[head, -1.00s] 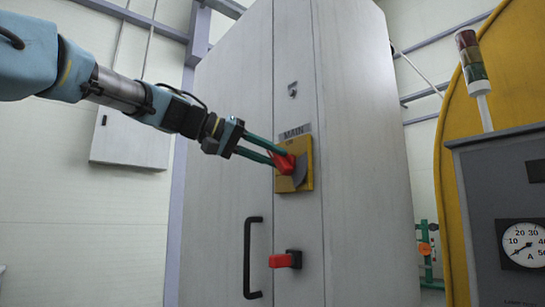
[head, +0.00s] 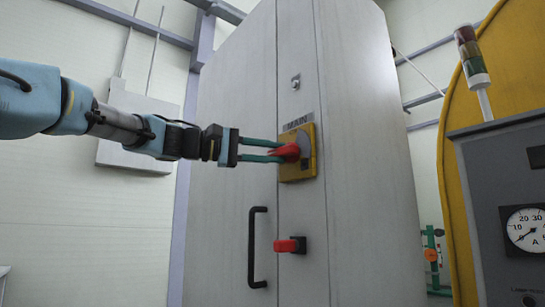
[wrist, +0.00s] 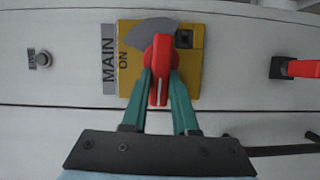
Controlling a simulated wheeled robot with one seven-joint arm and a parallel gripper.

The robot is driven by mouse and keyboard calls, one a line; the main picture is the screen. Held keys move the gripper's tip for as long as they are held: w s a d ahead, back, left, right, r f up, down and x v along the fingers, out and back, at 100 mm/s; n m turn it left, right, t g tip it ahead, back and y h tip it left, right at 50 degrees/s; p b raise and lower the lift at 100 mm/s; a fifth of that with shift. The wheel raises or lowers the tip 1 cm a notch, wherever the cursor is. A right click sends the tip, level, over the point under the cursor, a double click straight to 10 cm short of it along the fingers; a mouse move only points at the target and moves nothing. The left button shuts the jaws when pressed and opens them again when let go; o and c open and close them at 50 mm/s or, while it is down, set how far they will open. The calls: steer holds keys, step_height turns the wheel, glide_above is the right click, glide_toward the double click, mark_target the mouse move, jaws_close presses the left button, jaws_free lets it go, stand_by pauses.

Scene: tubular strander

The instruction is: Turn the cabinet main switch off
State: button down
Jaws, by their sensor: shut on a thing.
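The main switch is a red handle (head: 289,152) on a yellow plate (head: 306,170), under a "MAIN" label (head: 298,122) on the grey cabinet (head: 345,200). In the wrist view the red handle (wrist: 161,65) has a white line along it. The word "ON" (wrist: 124,60) is readable on the yellow plate (wrist: 186,85), beside the label. My gripper (head: 282,152) has its two green fingers on either side of the handle, shut on it. It also shows in the wrist view (wrist: 162,85). The fingers hide part of the handle's sides.
A second red handle (head: 287,245) on a black base sits below the main switch. A black door handle (head: 257,247) stands left of it. A grey panel with a gauge (head: 527,228) and signal lamp (head: 472,57) stands right.

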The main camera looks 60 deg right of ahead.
steer(key=shift+f+n, duration=0.1)
steer(key=shift+n, duration=0.3)
steer(key=c, duration=0.7)
jaws_free()
steer(key=shift+w, duration=0.15)
steer(key=b+v, duration=0.2)
steer(key=v, duration=0.8)
steer(key=shift+w+a+f, duration=0.15)
steer(key=shift+a, duration=0.15)
